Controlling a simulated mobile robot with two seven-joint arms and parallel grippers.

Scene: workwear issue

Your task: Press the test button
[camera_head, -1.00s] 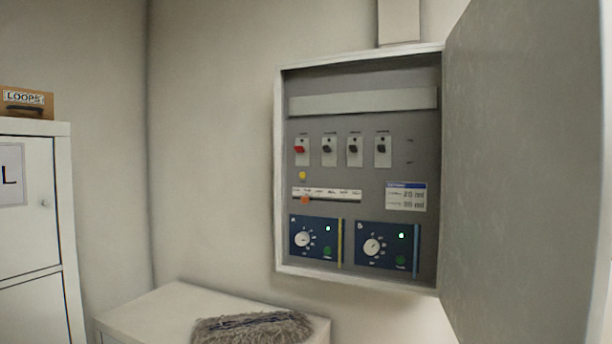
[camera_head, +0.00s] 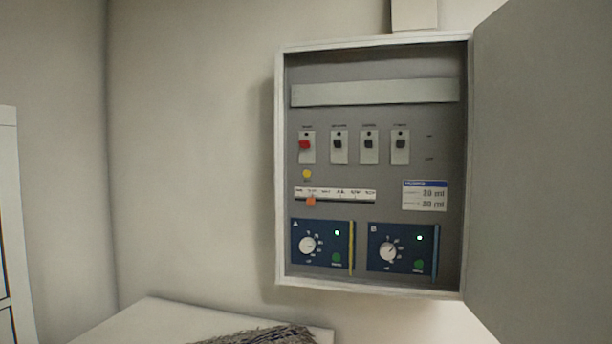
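An open wall cabinet (camera_head: 281,180) holds a grey control panel. A small round yellow button (camera_head: 307,174) sits below the red switch (camera_head: 305,146); the lettering by it is too small to read, so I cannot tell whether it is the test button. Two blue modules at the bottom, the left one (camera_head: 313,260) and the right one (camera_head: 382,265), each have a white dial, a lit lamp and a green round button; the green buttons are at left (camera_head: 336,258) and right (camera_head: 419,265). Neither of my grippers is in view.
The cabinet door (camera_head: 540,170) stands open at the right. Several dark switches, a slider with an orange knob (camera_head: 311,201) and a label (camera_head: 424,195) share the panel. Below left is a white cabinet top (camera_head: 150,325) with a grey shaggy item (camera_head: 260,336).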

